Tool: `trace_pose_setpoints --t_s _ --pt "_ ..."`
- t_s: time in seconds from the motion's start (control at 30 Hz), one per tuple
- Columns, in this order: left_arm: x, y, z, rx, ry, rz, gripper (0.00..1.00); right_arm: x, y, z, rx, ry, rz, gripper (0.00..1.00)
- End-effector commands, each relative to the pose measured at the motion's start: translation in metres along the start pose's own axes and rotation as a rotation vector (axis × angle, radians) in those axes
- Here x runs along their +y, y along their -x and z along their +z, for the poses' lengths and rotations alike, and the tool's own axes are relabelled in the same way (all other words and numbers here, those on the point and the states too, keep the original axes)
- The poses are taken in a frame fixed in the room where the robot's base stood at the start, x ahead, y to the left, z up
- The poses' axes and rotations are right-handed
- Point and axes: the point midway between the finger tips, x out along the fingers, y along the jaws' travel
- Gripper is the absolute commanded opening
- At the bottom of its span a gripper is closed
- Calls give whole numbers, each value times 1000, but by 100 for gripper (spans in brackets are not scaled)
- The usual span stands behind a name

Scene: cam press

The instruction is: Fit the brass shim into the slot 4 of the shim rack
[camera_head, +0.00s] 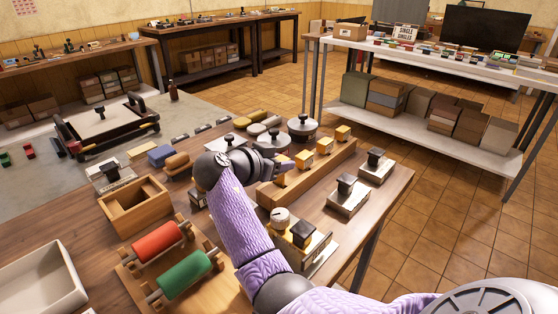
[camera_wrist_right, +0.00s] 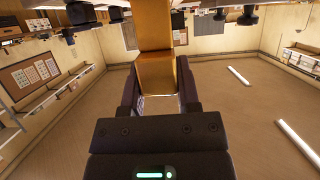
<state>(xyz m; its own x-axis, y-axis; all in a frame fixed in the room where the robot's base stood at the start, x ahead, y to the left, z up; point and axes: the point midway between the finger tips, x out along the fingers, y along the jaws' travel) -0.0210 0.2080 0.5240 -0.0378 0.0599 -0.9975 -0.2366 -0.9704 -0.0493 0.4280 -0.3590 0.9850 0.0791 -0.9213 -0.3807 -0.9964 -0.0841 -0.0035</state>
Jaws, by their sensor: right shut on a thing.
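The shim rack (camera_head: 318,166) is a long wooden block on the workbench, with several yellow brass pieces standing in a row along it. My right gripper (camera_head: 284,166) is at the rack's near left end, beside the nearest brass piece, and partly hidden by my own wrist. In the right wrist view, my right gripper (camera_wrist_right: 158,103) is shut on the brass shim (camera_wrist_right: 157,75), a gold-coloured block between the two dark fingers. I cannot tell whether the shim touches the rack or which slot it is at. My left gripper is in neither view.
Black-knobbed stamps (camera_head: 347,194) stand right of the rack. Round weights (camera_head: 302,128) stand behind it. An open wooden box (camera_head: 137,207), a red roller (camera_head: 158,240) and a green roller (camera_head: 185,273) are to the left. A white tray (camera_head: 42,277) is at far left.

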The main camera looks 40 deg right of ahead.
Motion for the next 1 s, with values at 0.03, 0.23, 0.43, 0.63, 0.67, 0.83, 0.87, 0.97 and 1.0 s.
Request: trace_pose_setpoints --t_s 0.03,0.23,0.43,0.63,0.67,0.83,0.87,0.97,1.0 --pt "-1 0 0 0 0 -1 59 0 0 1 -1 2 1 0" --pt "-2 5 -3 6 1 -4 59 0 2 -6 -2 2 1 0" --pt "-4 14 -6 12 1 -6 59 0 7 -17 -1 1 0 0" --pt "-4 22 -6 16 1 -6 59 0 12 -27 -1 1 0 0" --pt "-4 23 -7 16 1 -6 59 0 12 -29 -1 1 0 0" --pt "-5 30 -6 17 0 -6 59 0 16 -38 -1 1 0 0" --pt "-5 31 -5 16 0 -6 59 0 16 -39 -1 1 0 0" --pt "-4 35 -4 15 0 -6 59 0 19 -44 -1 1 0 0" --pt "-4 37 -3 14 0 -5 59 0 19 -46 -1 1 0 0"
